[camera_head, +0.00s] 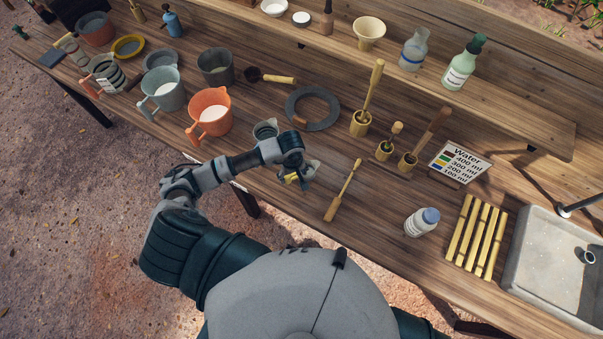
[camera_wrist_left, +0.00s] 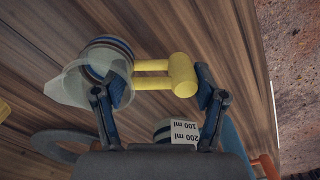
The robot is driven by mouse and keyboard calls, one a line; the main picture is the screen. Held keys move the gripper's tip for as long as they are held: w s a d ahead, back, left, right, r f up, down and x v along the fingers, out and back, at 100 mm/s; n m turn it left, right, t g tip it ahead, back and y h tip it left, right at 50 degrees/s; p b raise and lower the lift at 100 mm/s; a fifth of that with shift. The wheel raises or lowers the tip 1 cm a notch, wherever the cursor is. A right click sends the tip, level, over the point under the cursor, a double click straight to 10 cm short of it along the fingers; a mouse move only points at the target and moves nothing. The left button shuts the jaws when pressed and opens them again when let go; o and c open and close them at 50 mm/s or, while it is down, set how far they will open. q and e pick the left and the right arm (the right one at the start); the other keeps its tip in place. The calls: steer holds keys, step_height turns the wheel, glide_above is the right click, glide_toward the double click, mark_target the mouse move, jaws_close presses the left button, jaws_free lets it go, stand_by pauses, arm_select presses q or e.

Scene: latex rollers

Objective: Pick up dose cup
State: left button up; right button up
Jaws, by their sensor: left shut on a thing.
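The dose cup, a pale spouted cup with dark blue bands and a yellow handle, shows in the left wrist view (camera_wrist_left: 68,86). My left gripper (camera_wrist_left: 160,80) is shut on it, with the yellow handle between the fingers. In the head view my left gripper (camera_head: 297,181) is over the table's front part, and the cup (camera_head: 312,168) shows only partly beside the fingers. I cannot tell whether the cup touches the table. My right gripper is out of view.
A small labelled cup (camera_head: 265,128) stands close behind my left wrist. An orange jug (camera_head: 211,108) is to the left, and a grey ring (camera_head: 326,119) lies behind. A wooden-handled tool (camera_head: 335,207) lies right of the gripper. A white bottle (camera_head: 417,227) stands farther right.

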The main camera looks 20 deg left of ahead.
arm_select(q)
steer(key=shift+d, duration=0.25)
steer(key=shift+r, duration=0.8)
steer(key=shift+w+r+b, duration=0.1)
steer(key=shift+r+b, duration=0.2)
steer(key=shift+r, duration=0.7)
steer(key=s+d+b, duration=0.1)
steer(key=s+d, duration=0.2)
steer(key=s+d+r, duration=0.1)
steer(key=s+d, duration=0.3)
steer(key=s+d+b, duration=0.1)
steer(key=s+d, duration=0.2)
steer(key=d, duration=0.1)
steer(key=shift+s+d+r+b, duration=0.2)
steer(key=shift+d+b, duration=0.05)
steer(key=shift+b, duration=0.05)
steer(key=shift+s+d, duration=0.15)
steer(key=shift+s, duration=0.1)
